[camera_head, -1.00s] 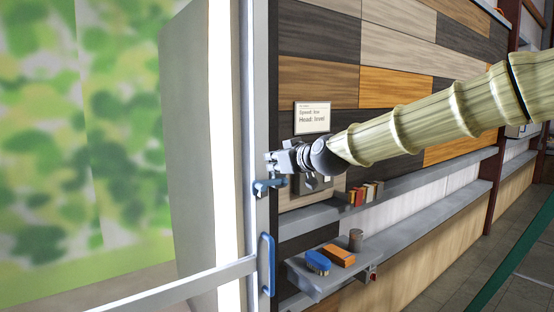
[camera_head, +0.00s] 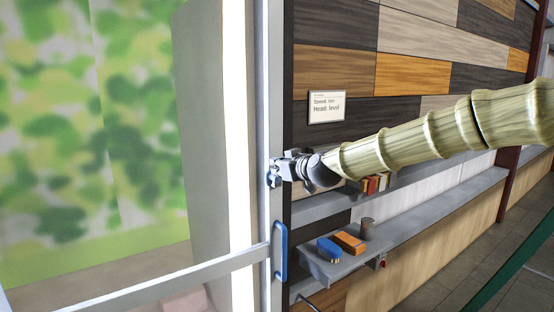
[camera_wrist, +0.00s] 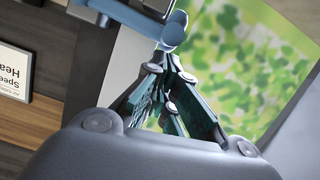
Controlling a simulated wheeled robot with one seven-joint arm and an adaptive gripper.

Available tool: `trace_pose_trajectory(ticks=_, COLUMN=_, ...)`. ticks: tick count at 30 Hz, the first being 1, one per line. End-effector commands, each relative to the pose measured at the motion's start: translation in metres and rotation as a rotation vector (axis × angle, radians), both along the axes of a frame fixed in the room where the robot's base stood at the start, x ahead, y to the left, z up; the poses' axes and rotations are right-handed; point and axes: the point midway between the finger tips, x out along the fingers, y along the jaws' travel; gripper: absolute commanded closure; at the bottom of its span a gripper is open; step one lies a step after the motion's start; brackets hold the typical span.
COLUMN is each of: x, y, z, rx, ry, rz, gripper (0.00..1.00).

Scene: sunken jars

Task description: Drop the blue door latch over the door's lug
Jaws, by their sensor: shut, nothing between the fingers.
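A blue door handle (camera_head: 280,249) stands below on the frame, with a pale bar (camera_head: 170,286) running left from it. A grey shelf (camera_head: 325,267) at the right holds a blue brush (camera_head: 328,249), an orange box (camera_head: 349,242) and a can (camera_head: 367,228).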

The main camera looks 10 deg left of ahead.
Motion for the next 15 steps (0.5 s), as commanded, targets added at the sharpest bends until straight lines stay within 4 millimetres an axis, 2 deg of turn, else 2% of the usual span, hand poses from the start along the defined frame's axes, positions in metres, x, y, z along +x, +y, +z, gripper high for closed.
trace_pose_trajectory(ticks=15, x=-0.0003, y=0.0004, z=-0.0059, rx=-0.01, ry=-0.007, rz=0.001, gripper=1.0)
